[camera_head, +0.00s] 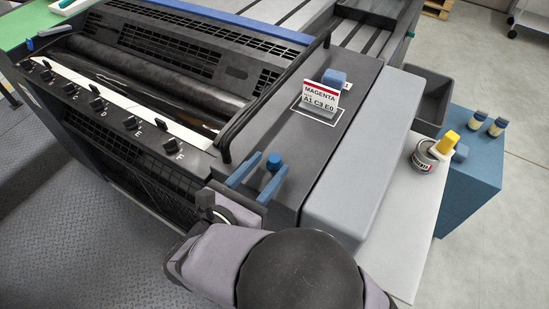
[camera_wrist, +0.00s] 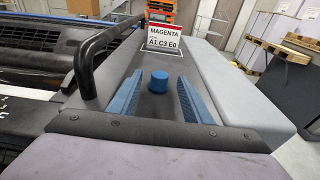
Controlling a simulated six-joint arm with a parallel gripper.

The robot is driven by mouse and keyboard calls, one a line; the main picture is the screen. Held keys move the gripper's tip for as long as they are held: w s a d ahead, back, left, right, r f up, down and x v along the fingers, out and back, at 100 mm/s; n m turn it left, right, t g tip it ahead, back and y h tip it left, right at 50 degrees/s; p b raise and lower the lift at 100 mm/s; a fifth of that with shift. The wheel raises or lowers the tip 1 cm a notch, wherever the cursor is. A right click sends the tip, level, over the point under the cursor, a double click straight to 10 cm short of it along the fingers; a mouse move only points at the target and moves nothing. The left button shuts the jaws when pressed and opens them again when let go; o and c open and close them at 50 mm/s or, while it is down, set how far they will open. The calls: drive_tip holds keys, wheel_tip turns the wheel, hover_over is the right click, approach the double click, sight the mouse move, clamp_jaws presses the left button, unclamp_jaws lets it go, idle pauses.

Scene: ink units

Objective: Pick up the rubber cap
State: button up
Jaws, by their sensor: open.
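The rubber cap, a small blue round piece (camera_head: 274,161), is on the dark top of the ink unit, left of the magenta sign. In the wrist view the cap (camera_wrist: 159,81) shows upright in the middle. My gripper (camera_head: 271,166) has two long blue fingers, spread apart. In the wrist view my gripper (camera_wrist: 160,75) has one finger on each side of the cap, with a visible gap on both sides. The fingers' height over the surface is hard to tell.
A black handle bar (camera_head: 258,100) rises left of my gripper. The magenta sign (camera_head: 321,97) stands beyond the cap. A grey rounded cover (camera_head: 366,165) lies to the right. Ink rollers (camera_head: 150,85) lie at left.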

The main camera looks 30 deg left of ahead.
sight(271, 162)
drive_tip(key=shift+w+f+p, duration=0.15)
drive_tip(key=shift+w+p, duration=0.15)
drive_tip(key=shift+w, duration=0.7)
drive_tip(key=shift+w+f+p, duration=0.1)
drive_tip(key=shift+w+p, duration=0.2)
drive_tip(key=shift+w, duration=0.65)
drive_tip(key=c, duration=1.1)
